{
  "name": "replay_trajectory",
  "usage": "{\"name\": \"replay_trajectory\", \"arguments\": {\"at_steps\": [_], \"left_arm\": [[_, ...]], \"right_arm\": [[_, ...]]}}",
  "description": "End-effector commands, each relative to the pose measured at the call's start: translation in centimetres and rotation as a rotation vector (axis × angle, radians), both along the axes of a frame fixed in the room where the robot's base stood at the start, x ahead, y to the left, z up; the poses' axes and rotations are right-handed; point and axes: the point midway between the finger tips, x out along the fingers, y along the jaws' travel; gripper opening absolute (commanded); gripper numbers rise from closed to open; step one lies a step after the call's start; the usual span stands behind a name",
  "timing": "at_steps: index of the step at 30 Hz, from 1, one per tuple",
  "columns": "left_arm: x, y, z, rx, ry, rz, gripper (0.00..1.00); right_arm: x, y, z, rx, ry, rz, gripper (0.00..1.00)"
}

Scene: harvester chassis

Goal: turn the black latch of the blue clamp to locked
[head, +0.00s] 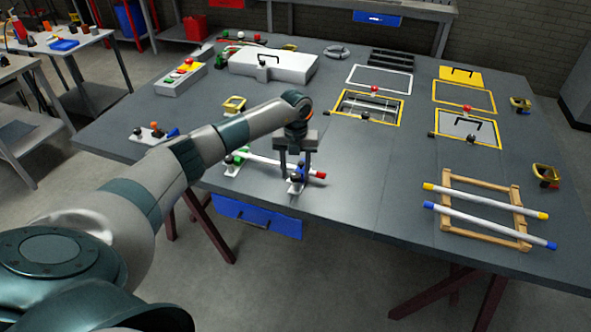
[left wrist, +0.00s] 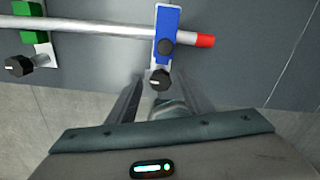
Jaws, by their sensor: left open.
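The blue clamp (left wrist: 168,22) holds the red-tipped end of a white rod (left wrist: 100,29) near the table's front edge. The black latch (left wrist: 159,79) is a round knob with a pale mark, on the near side of the blue clamp. A second dark round part (left wrist: 166,47) sits on the clamp's blue body. My left gripper (left wrist: 158,82) is open, its fingers on either side of the latch; I cannot tell whether they touch it. In the head view my left gripper (head: 296,174) points down over the blue clamp (head: 296,188) and partly hides it. My right gripper is not in view.
A green clamp (left wrist: 31,22) with its own black knob (left wrist: 18,65) holds the rod farther left. A wooden frame with two rods (head: 487,212) lies at the right. The table right of the blue clamp is clear.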

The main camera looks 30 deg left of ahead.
Motion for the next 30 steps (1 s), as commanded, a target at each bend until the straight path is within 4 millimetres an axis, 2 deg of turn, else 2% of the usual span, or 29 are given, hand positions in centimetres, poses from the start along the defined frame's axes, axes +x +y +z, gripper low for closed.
{"name": "replay_trajectory", "arguments": {"at_steps": [1,2,6,7,20,30], "left_arm": [[0.0,0.0,0.0,0.000,0.000,0.000,0.46],[0.0,0.0,0.0,0.000,0.000,0.000,0.41],[0.0,0.0,0.0,0.000,0.000,0.000,0.08],[0.0,0.0,0.0,0.000,0.000,0.000,0.05],[0.0,0.0,-0.2,0.000,0.000,-0.050,0.05],[0.1,0.0,-0.4,0.001,-0.002,-0.252,0.05]], "right_arm": [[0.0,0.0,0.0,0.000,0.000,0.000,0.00],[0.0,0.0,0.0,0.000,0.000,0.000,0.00],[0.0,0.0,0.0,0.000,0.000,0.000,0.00],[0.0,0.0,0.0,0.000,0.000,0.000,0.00],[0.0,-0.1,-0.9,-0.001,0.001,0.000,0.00],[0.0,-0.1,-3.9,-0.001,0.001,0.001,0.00]]}}
